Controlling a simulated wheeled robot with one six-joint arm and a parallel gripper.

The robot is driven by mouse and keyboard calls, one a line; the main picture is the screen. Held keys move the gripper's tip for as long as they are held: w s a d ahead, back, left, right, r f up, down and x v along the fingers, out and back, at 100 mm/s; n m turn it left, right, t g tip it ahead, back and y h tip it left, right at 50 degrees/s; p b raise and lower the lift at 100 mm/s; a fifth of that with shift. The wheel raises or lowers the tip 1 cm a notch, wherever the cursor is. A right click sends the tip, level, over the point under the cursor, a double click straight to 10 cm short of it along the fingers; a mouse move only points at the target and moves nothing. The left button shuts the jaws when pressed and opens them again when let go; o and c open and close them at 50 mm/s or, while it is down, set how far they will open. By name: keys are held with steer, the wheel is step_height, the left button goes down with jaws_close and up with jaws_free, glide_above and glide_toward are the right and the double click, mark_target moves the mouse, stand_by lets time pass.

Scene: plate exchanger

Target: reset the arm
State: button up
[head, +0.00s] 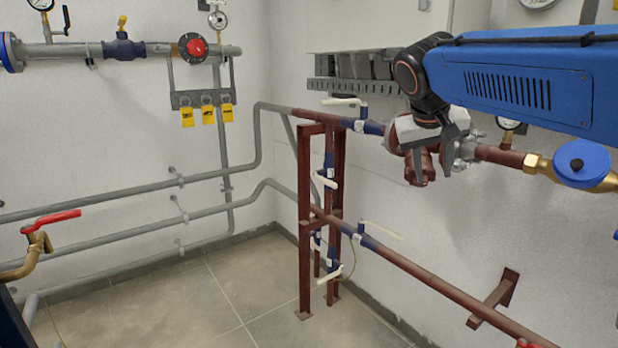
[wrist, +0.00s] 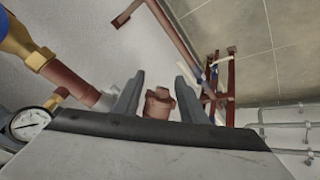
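My blue arm (head: 530,85) reaches in from the right in the head view, in front of the right wall. My gripper (head: 460,160) hangs at its end, beside the upper pipe run. In the wrist view my gripper (wrist: 158,98) shows two grey fingers standing well apart. A red-brown pipe part (wrist: 158,103) shows between the fingers in that view, seemingly beyond them. The fingers do not visibly touch it.
A red-brown pipe stand (head: 305,220) with white-handled valves stands left of my gripper. A brass fitting with a blue cap (head: 582,163) and a gauge (wrist: 30,123) are close to my arm. A red-handled valve (head: 52,220) is at the left. The middle floor (head: 180,300) is clear.

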steer(key=s+d+f+n+y, duration=0.1)
steer(key=s+f+y, duration=0.3)
steer(key=s+f, duration=2.2)
steer(key=shift+s+d+f, duration=0.15)
steer(key=shift+s+d, duration=0.05)
steer(key=shift+d, duration=0.1)
